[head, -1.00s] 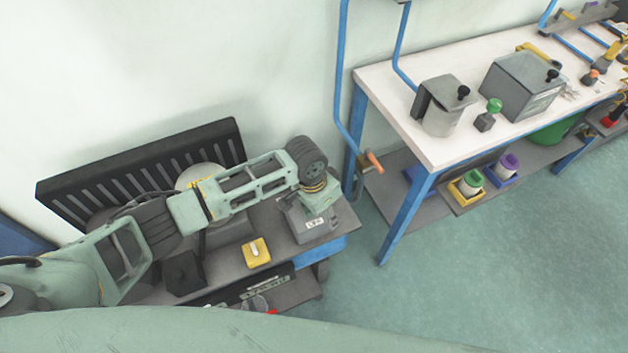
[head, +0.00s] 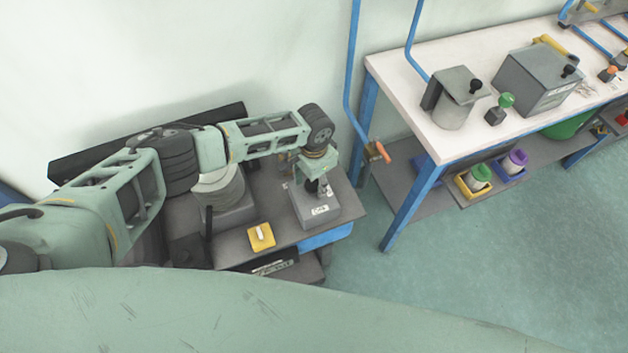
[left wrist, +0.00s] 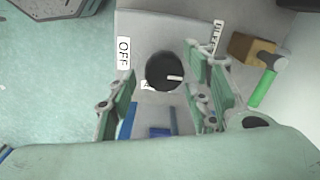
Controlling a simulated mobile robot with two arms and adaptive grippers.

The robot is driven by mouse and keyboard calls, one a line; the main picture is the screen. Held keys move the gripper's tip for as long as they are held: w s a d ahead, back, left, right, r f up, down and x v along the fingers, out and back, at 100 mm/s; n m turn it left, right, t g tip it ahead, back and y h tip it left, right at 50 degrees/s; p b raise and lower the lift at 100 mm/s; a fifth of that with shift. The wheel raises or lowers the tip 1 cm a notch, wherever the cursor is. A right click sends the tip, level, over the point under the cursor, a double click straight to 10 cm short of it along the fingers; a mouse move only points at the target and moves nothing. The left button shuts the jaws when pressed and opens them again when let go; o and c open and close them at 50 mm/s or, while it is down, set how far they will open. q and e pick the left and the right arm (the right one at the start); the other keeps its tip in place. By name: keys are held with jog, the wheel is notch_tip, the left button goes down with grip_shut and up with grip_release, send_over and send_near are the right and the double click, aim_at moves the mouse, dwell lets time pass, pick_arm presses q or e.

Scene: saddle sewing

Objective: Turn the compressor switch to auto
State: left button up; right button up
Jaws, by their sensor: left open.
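The compressor switch is a round black knob (left wrist: 164,72) with a white mark pointing right in the left wrist view. It sits on a grey box (head: 322,208) on the low bench. An "OFF" label (left wrist: 123,53) is left of the knob. A second label (left wrist: 217,37) is at upper right, too angled to read; one under the knob is mostly hidden. My left gripper (head: 314,184) points down over the box, and its open fingers (left wrist: 160,78) stand on either side of the knob. Contact cannot be told. My right gripper is not in view.
A yellow switch box (head: 261,237) sits left of the grey box. A blue pipe with an orange-handled valve (head: 383,153) stands to the right. A white-topped workbench (head: 415,112) lies beyond. Open floor (head: 480,260) is at lower right.

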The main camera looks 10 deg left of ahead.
pick_arm(q)
jog(key=shift+f, duration=0.25)
jog(key=shift+c, duration=0.5)
jog(key=c, duration=1)
jog(key=shift+o, duration=0.2)
